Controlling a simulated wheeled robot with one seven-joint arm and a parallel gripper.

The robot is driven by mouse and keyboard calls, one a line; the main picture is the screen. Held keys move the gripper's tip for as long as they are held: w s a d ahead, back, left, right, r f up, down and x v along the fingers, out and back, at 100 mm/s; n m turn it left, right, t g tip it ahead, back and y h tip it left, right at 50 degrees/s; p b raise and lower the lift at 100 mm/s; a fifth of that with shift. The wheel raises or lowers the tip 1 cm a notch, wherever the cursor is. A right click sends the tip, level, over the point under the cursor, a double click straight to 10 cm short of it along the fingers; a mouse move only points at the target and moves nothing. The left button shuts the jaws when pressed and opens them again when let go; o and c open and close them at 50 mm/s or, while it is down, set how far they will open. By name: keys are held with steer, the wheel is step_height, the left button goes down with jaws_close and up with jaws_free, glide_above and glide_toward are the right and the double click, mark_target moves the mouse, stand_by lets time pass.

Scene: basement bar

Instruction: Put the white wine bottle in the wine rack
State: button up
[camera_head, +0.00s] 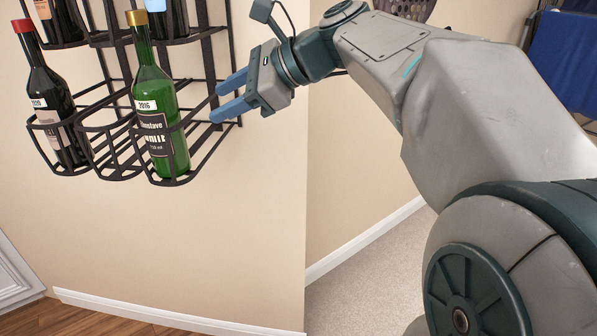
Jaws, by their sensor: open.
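A green bottle with a gold top and a dark label reading 2016 (160,105) stands in the lower right basket of the black wall-mounted wine rack (112,176). It leans slightly and its base is inside the basket. I take it to be the white wine bottle, though the label is only partly legible. My gripper (224,98) is open and empty, to the right of the bottle and apart from it. Its blue fingers point left toward the bottle, near the rack's right side. The middle lower basket beside the bottle looks empty.
A dark bottle with a red top (50,95) stands in the lower left basket. Other bottles sit in the upper row, cut off by the frame. The wall (230,220) below the rack is clear. A blue item (565,60) is at the far right.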

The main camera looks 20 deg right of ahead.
steer(key=s+d+f+n+g+h, duration=0.1)
steer(key=s+d+f+n+h, duration=0.1)
steer(key=s+f+n, duration=0.3)
steer(key=s+d+f+n+g+h, duration=0.1)
steer(key=s+f+n+h, duration=0.4)
steer(key=f, duration=0.8)
steer(key=s+d+f+n+g+h, duration=0.1)
steer(key=s+d+f+n+h, duration=0.2)
steer(key=s+f+n, duration=0.4)
step_height(320, 180, down, 2)
steer(key=n, duration=0.2)
steer(key=shift+f+n, duration=0.2)
steer(key=shift+n, duration=0.1)
